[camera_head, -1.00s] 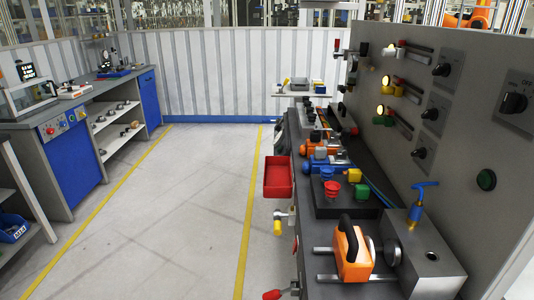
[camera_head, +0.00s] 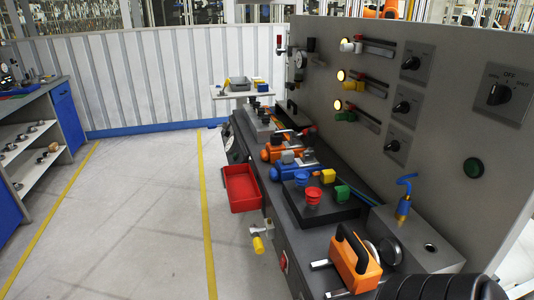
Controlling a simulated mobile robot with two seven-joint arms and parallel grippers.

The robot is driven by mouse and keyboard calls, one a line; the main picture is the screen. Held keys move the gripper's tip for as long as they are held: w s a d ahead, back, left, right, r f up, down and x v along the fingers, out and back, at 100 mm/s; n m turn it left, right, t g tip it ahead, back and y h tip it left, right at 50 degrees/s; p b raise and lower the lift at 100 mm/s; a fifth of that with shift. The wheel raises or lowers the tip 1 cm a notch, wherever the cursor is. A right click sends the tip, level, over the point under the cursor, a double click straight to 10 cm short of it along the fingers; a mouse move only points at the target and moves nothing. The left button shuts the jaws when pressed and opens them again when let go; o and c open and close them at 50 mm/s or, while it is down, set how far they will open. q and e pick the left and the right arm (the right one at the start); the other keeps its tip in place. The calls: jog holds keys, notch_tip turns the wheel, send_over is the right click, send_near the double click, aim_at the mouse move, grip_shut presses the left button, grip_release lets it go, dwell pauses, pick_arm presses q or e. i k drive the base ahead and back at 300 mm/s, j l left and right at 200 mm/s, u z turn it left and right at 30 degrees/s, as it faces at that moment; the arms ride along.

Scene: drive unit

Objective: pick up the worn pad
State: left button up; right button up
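I cannot make out a worn pad in this view. An orange block with a black handle (camera_head: 354,262) sits at the near end of the bench on the right, on two metal rods. A round metal disc (camera_head: 389,251) is right beside it, partly hidden by it. A pad there may be hidden inside or behind the block; I cannot tell. Neither gripper's fingers show. A dark ribbed shape at the bottom right edge is probably part of my arm.
A red bin (camera_head: 242,188) hangs on the bench's left side. Red (camera_head: 313,196), yellow and green buttons stand on a dark plate. A grey panel (camera_head: 440,140) with knobs and lamps rises behind the bench. A small table (camera_head: 242,94) stands beyond. The floor to the left is clear.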

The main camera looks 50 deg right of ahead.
aim_at(288, 157)
jog(key=i+j+z, duration=0.1)
jog(key=i, duration=0.3)
jog(key=i+j+z, duration=0.1)
jog(key=i, duration=0.35)
jog(key=i+j, duration=0.2)
jog(key=i, duration=0.2)
jog(key=i+l+z, duration=0.1)
jog(key=i+z, duration=1.45)
jog(key=z, duration=0.15)
jog(key=i+j+z, duration=0.15)
jog(key=z, duration=0.2)
jog(key=i+j, duration=0.05)
jog(key=i, duration=0.05)
